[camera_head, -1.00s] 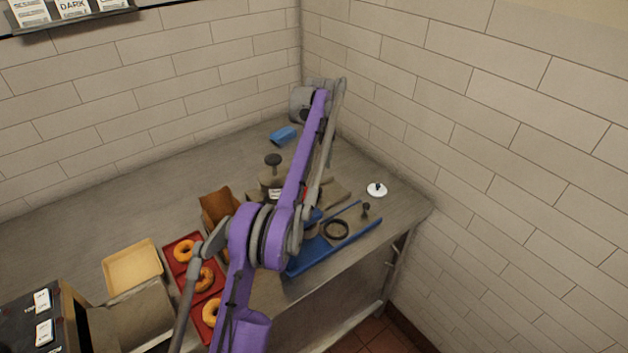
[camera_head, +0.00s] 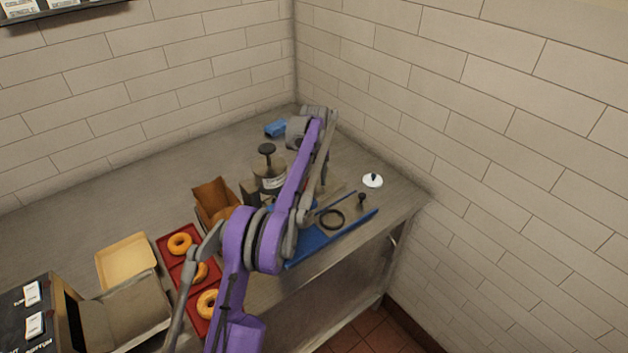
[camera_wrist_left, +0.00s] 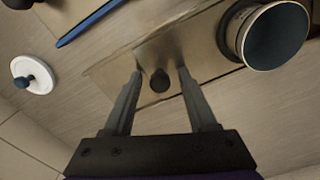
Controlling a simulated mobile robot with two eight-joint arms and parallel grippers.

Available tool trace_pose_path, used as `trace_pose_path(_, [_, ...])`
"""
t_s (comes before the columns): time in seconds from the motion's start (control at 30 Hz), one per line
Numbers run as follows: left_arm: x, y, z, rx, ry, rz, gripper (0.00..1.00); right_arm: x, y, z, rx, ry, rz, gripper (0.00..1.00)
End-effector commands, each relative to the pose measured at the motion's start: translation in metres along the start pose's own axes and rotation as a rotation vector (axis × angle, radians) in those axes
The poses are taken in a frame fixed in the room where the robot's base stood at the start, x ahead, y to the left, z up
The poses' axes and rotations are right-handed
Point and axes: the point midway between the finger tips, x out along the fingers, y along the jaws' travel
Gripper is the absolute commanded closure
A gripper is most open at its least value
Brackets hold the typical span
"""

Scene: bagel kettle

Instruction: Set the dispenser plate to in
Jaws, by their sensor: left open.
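The dispenser plate (camera_wrist_left: 118,78) is a flat metal plate with a small dark upright knob (camera_wrist_left: 160,80), seen in the left wrist view. It lies beside a round cylinder with a dark blue-grey inside (camera_wrist_left: 272,38), which overlaps its right end. My left gripper (camera_wrist_left: 158,72) is open, with one finger on each side of the knob and a gap on both sides. In the head view the grey dispenser (camera_head: 270,180) with a black top knob stands behind my purple left arm, which hides much of the plate and the gripper. My right gripper is not in view.
A white disc with a dark knob (camera_head: 372,181) lies right of the plate. A blue tray (camera_head: 350,228) with a black ring (camera_head: 332,219) is at the front edge. A red tray (camera_head: 165,243) with bagels and a tan tray (camera_head: 125,262) stand left. Walls close the back and right.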

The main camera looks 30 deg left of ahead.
Motion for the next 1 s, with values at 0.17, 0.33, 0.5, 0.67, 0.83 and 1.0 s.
trace_pose_path(0.17, [-0.0003, 0.0000, -0.0001, 0.000, 0.000, 0.000, 0.58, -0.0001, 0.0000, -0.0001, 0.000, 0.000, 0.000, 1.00])
trace_pose_path(0.33, [-0.0004, -0.0001, -0.0001, 0.000, 0.000, 0.000, 0.89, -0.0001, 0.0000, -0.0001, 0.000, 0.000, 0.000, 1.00])
trace_pose_path(0.5, [-0.0005, -0.0002, 0.0000, 0.000, 0.000, 0.000, 1.00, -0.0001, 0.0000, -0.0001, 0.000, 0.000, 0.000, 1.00])
trace_pose_path(0.67, [-0.0005, -0.0002, 0.0000, 0.000, 0.000, 0.000, 1.00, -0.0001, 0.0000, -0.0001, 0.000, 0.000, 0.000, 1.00])
trace_pose_path(0.83, [-0.0005, -0.0002, 0.0000, 0.000, 0.000, 0.000, 1.00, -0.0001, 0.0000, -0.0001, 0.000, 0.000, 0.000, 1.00])
trace_pose_path(1.0, [-0.0005, -0.0002, 0.0000, 0.001, 0.000, 0.000, 1.00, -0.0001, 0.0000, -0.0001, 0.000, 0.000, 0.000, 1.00])
